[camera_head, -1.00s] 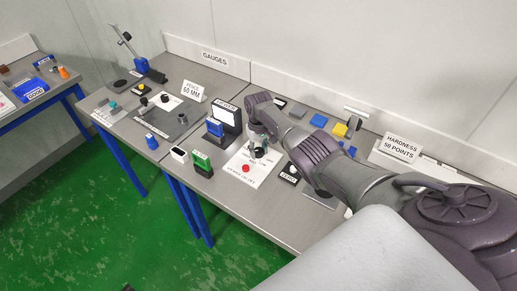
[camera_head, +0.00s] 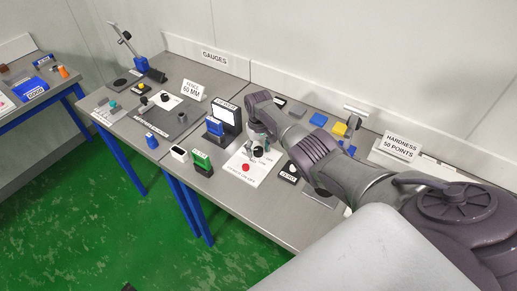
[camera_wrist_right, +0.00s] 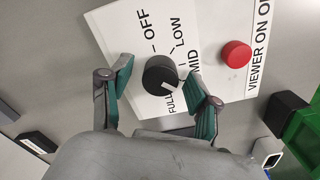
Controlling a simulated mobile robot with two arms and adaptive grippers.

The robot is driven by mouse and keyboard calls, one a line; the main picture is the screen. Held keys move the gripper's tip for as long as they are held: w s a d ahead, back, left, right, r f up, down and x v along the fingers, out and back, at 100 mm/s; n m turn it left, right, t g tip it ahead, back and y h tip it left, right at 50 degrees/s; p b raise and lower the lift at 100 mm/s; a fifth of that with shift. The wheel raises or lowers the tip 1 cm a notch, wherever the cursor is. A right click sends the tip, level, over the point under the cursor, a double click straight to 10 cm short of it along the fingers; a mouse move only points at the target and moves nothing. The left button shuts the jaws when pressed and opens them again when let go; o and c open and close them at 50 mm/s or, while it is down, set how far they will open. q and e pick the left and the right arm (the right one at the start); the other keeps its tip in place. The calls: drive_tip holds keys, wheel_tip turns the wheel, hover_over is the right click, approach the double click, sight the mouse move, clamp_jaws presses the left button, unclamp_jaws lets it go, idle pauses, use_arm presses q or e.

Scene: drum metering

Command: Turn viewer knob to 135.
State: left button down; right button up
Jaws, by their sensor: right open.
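The viewer knob (camera_wrist_right: 160,76) is round and black with a white mark, on a white panel (camera_wrist_right: 115,35) lettered OFF, LOW, MID and FULL. In the right wrist view its white mark lies on the lower right of the knob, toward the MID and FULL side; the exact angle is unclear. My right gripper (camera_wrist_right: 160,70) is open, its teal-padded fingers on either side of the knob with gaps visible. In the head view the knob (camera_head: 258,151) shows just below my right gripper (camera_head: 262,135). My left gripper is not in view.
A red button (camera_wrist_right: 236,54) sits on the same panel beside the knob. The viewer (camera_head: 228,115) stands behind left. A green block (camera_head: 202,162) and a white-topped block (camera_head: 179,154) stand left of the panel. Bare bench lies in front.

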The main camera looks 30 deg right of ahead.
sight(259, 149)
drive_tip(key=shift+r, duration=0.1)
wheel_tip(259, 149, up, 12)
idle(0.5)
idle(0.4)
